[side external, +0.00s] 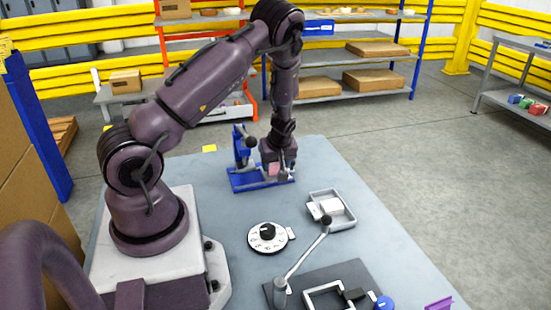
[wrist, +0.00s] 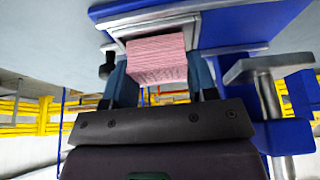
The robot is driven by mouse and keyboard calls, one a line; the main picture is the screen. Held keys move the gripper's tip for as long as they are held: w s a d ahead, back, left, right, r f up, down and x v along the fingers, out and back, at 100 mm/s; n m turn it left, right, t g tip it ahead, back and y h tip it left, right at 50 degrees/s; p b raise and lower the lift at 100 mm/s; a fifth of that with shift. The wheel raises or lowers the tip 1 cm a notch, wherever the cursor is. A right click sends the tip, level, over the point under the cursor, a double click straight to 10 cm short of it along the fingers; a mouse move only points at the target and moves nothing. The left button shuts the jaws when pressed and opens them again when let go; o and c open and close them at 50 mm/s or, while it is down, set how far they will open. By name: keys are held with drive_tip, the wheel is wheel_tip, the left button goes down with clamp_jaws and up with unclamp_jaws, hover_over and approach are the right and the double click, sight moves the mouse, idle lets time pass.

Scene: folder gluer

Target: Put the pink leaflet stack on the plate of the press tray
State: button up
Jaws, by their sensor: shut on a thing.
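The pink leaflet stack (wrist: 157,60) is a block of pink sheets between my fingers in the wrist view. It also shows below my gripper in the side view (side external: 274,169). My gripper (wrist: 165,85) is shut on it. In the side view my gripper (side external: 276,165) points down over the blue press tray (side external: 247,184). In the wrist view a grey metal plate (wrist: 118,27) on the blue tray lies beside and behind the stack. I cannot tell whether the stack touches the plate.
A blue upright press part with a dark knob (side external: 251,142) stands just left of my gripper. A grey tray with a white block (side external: 331,206), a round dial (side external: 267,237) and a lever on a dark base (side external: 304,260) stand nearer the front. The table between them is clear.

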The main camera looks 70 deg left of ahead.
drive_tip(key=o, duration=1)
drive_tip(key=shift+w, duration=0.1)
drive_tip(key=shift+r, duration=0.1)
drive_tip(key=shift+w+r, duration=0.2)
drive_tip(key=shift+r, duration=0.75)
drive_tip(key=shift+s+r, duration=0.15)
drive_tip(key=shift+r, duration=0.85)
drive_tip(key=shift+s+r, duration=0.1)
drive_tip(key=shift+r, duration=0.9)
drive_tip(key=shift+s+r, duration=0.1)
drive_tip(key=shift+r, duration=1.85)
drive_tip(key=shift+d, duration=0.1)
